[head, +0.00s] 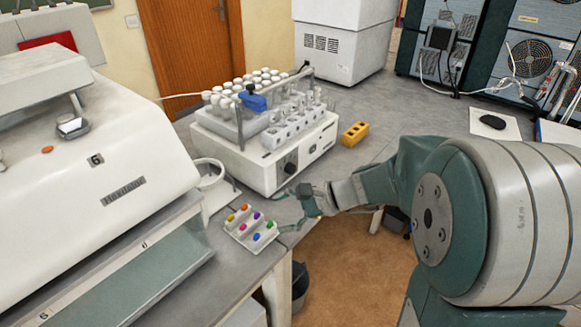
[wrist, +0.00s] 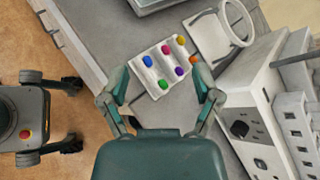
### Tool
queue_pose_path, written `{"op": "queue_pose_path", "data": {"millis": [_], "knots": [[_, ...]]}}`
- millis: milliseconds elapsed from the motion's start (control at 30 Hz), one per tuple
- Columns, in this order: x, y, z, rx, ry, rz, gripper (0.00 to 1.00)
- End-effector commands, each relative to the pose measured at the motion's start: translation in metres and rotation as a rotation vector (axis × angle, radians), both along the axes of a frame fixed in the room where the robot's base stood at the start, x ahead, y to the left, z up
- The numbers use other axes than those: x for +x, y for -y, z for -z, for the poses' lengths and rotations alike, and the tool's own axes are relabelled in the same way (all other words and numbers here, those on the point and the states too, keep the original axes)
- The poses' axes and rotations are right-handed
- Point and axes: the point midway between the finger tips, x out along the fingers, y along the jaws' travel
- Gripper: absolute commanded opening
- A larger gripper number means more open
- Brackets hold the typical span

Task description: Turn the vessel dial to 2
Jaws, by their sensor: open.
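The vessel dial (head: 290,168) is a black knob on the front of the white vessel apparatus (head: 258,170). It also shows in the wrist view (wrist: 239,128), to the right of my gripper (wrist: 161,90). The setting it points to is too small to read. My gripper (head: 294,206) is open and empty, its two teal fingers spread apart. It is in front of the apparatus, apart from the dial. In the wrist view a white tray of coloured tablets (wrist: 154,83) shows between and beyond the fingers.
The tablet tray (head: 238,231) lies on the grey bench beside my gripper. A white ring-shaped holder (head: 207,175) stands behind it. The large white tablet machine (head: 75,180) fills the left. Open brown floor lies in front.

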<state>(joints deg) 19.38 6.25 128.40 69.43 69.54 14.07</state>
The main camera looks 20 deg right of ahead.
Motion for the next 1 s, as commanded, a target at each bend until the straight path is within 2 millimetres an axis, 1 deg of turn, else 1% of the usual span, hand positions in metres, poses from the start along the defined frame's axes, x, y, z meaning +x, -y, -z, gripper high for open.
{"op": "queue_pose_path", "data": {"millis": [33, 167, 267, 400, 500, 600, 700, 833, 933, 1000], "knots": [[0.012, 0.007, 0.005, 0.058, -0.028, 0.052, 0.81], [0.040, 0.026, 0.014, 0.208, -0.080, 0.182, 0.81], [0.061, 0.044, 0.023, 0.322, -0.114, 0.286, 0.81], [0.087, 0.075, 0.040, 0.479, -0.152, 0.433, 0.81], [0.103, 0.101, 0.053, 0.588, -0.172, 0.540, 0.81], [0.115, 0.124, 0.066, 0.678, -0.182, 0.631, 0.81], [0.121, 0.141, 0.075, 0.739, -0.186, 0.692, 0.81], [0.125, 0.149, 0.080, 0.770, -0.185, 0.723, 0.81], [0.131, 0.145, 0.079, 0.771, -0.184, 0.724, 0.81], [0.139, 0.139, 0.080, 0.770, -0.185, 0.720, 0.81]]}}
